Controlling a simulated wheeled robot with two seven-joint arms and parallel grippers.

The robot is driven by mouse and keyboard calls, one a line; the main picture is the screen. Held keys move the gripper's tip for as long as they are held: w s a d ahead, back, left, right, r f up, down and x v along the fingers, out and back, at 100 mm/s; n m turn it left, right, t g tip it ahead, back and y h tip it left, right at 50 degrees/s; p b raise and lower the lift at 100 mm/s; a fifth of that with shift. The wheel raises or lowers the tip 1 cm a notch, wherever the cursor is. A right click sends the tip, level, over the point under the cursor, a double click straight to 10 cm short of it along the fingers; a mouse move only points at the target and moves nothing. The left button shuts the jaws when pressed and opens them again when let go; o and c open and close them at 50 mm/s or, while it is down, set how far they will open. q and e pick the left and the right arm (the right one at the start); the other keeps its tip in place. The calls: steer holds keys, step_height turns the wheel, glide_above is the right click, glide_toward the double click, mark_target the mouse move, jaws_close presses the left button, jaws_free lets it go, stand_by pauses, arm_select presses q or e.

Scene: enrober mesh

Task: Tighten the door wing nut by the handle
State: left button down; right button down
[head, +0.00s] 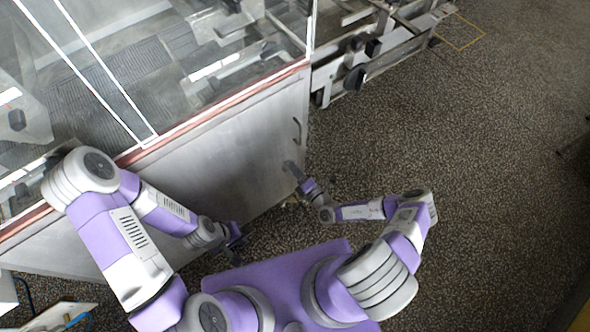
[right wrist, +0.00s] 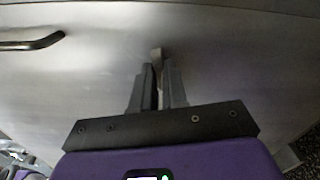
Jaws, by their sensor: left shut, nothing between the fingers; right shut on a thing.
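The door (head: 225,150) is a grey metal panel below the glass of the machine. Its dark curved handle (head: 297,130) shows near the panel's right edge, and also at the upper left of the right wrist view (right wrist: 32,43). My right gripper (head: 291,168) is at the panel just below the handle. In the right wrist view its fingers (right wrist: 158,70) are shut on the wing nut (right wrist: 156,53), a small tan-grey piece whose tip shows between them. The fingers hide most of it. My left gripper (head: 238,238) is shut and empty, low before the panel.
Glass panes (head: 200,60) with a reddish lower edge stand above the panel. A metal conveyor frame (head: 365,50) juts out at the upper right. Speckled floor (head: 480,170) lies open to the right. A light-coloured board (head: 60,317) with blue cable is at the lower left.

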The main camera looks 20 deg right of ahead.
steer(key=shift+a+f+m, duration=0.1)
steer(key=shift+f+m, duration=0.05)
steer(key=shift+m, duration=1.05)
steer(key=c, duration=1.2)
jaws_free()
steer(key=shift+o, duration=0.2)
steer(key=p+v, duration=0.1)
steer(key=v, duration=0.6)
steer(key=shift+s, duration=0.3)
